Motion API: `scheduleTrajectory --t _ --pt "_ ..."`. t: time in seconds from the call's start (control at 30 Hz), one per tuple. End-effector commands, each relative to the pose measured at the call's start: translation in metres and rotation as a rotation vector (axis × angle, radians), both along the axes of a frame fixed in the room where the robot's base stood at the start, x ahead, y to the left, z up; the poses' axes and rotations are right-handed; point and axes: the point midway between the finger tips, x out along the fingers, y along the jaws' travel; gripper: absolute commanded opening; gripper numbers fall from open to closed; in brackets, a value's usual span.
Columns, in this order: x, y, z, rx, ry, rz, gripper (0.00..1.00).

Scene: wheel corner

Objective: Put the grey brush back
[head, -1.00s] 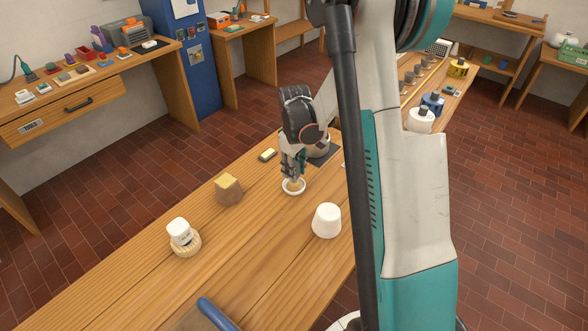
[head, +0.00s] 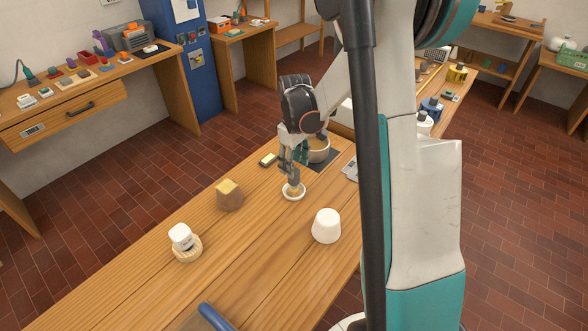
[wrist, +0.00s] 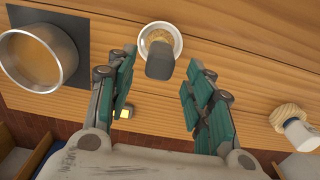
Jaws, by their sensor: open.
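The grey brush (head: 293,183) stands in a small white round dish (head: 287,197) on the wooden bench. In the wrist view, the grey brush (wrist: 160,65) appears as a grey block over the white dish (wrist: 175,36). My gripper (head: 289,166) is just above the brush in the head view. In the wrist view, my gripper (wrist: 162,62) is open, with a teal-padded finger on each side of the brush and clear gaps between. No contact with the brush is visible.
A metal pot (head: 319,151) stands on a dark mat right behind the gripper.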

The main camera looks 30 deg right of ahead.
Motion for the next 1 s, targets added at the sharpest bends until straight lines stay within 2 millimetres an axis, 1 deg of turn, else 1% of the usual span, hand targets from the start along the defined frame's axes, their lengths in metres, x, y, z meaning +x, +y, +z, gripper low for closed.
scheduleTrajectory --t 0.03,0.1,0.2,0.33,0.5,0.93,1.0 --pt "-0.001 0.000 0.014 0.000 0.000 0.000 0.48" --pt "0.000 0.000 0.028 0.000 0.000 0.000 0.48" --pt "-0.001 0.000 0.045 0.000 0.000 0.000 0.48" --pt "0.000 0.000 0.060 0.000 0.000 0.000 0.48" --pt "0.000 0.000 0.068 0.000 0.000 0.000 0.48" --pt "0.000 0.000 0.068 0.000 0.000 0.000 0.48" --pt "0.000 0.001 0.072 0.000 -0.004 -0.004 0.48"
